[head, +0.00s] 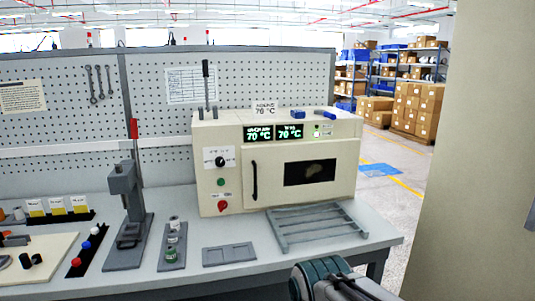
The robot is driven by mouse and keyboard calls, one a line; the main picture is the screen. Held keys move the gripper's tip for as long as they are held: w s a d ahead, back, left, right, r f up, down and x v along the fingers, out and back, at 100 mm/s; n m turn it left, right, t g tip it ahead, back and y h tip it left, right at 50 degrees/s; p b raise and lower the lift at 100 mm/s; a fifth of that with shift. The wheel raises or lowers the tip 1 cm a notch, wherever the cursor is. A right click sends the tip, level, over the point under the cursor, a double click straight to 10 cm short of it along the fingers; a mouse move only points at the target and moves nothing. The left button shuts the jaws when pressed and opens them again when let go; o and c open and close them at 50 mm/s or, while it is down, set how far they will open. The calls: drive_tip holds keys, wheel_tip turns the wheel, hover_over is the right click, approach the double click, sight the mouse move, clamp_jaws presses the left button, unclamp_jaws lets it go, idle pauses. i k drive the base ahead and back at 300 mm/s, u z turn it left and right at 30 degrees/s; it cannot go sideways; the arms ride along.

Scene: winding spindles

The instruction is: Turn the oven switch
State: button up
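The cream oven (300,165) stands on the grey bench against the pegboard. Its left panel carries a black dial (220,161) with a white label, a green button (221,182) below it, and a red rotary switch (223,206) at the bottom. The switch's exact angle is too small to read. Two green displays (274,133) both read 70 °C. The oven door (309,172) is closed, with a black vertical handle on its left and a dark window. Part of my arm shows at the bottom edge, right of centre, well below the switch. My gripper's fingers are not visible.
A slatted grey rack (318,228) lies before the oven door. A flat grey tray (229,254), a holder with small spools (173,246) and an upright press (126,205) with a red-tipped lever stand left of it. A beige pillar (465,150) fills the right side.

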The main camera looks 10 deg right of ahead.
sight(222, 205)
drive_tip(key=u, duration=1.6)
drive_tip(key=i, duration=1.55)
drive_tip(key=z, duration=2.75)
drive_tip(key=i, duration=0.5)
